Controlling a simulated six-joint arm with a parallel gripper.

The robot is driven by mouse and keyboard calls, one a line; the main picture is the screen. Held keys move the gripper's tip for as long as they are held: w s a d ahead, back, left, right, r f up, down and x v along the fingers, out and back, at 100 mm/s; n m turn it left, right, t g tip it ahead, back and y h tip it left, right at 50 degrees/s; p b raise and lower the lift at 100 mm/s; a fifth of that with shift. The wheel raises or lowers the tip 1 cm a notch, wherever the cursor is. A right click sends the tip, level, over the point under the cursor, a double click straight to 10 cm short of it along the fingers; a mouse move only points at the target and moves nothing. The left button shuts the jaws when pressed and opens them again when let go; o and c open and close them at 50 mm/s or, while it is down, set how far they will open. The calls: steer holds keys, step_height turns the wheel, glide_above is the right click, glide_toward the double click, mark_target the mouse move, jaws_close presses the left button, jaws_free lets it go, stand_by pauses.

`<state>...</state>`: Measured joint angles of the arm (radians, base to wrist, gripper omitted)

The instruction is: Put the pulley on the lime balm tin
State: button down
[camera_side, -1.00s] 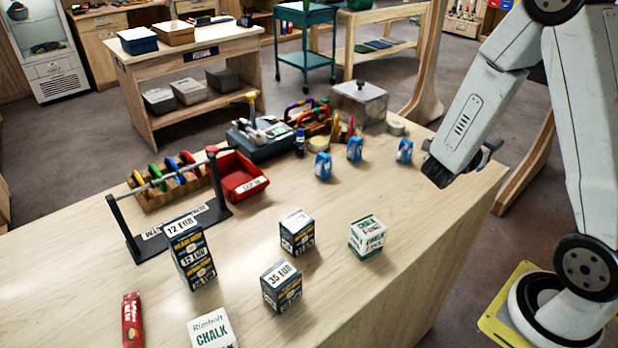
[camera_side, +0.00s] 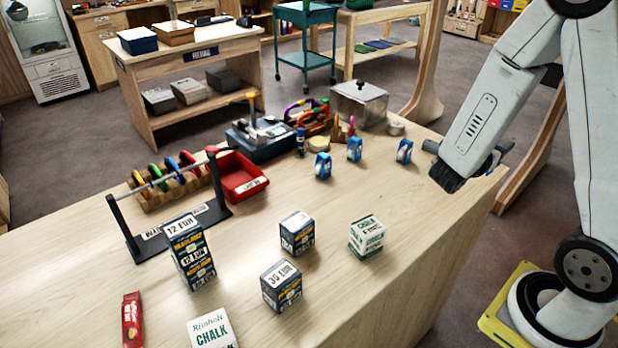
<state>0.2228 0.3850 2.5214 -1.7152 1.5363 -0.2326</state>
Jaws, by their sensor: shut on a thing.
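My gripper (camera_side: 448,179) is over the right end of the workbench, low near its back right edge. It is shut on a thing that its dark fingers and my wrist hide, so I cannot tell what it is. Three small blue-and-white items stand on the bench to its left: one left (camera_side: 322,166), one middle (camera_side: 355,149) and one right (camera_side: 404,151), just beside the gripper. They may be pulleys, but they are too small to be sure. I cannot make out a lime balm tin; it may be hidden behind my gripper.
Several printed boxes stand in front, among them a chalk box (camera_side: 367,236) and a tall box (camera_side: 190,252). The middle right of the workbench (camera_side: 400,210) is clear.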

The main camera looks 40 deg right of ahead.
steer(key=w+d+r+n+t, duration=0.1)
steer(key=w+d+t, duration=0.1)
steer(key=w, duration=0.6)
steer(key=w+d+r+n+t+y, duration=0.1)
steer(key=w+d+n+t, duration=0.1)
steer(key=w+d, duration=0.3)
steer(key=w+d+r+n+t, duration=0.1)
steer(key=w+d+n+t, duration=0.1)
steer(key=w, duration=0.9)
steer(key=shift+d+r+t, duration=0.25)
steer(key=shift+d+t, duration=0.6)
steer(key=shift+t, duration=0.25)
steer(key=shift+w, duration=0.2)
steer(key=w+d+f, duration=0.6)
steer(key=w+f, duration=0.3)
steer(key=w, duration=0.2)
steer(key=shift+w+d+f, duration=0.25)
steer(key=shift+d, duration=0.15)
steer(key=shift+f, duration=0.1)
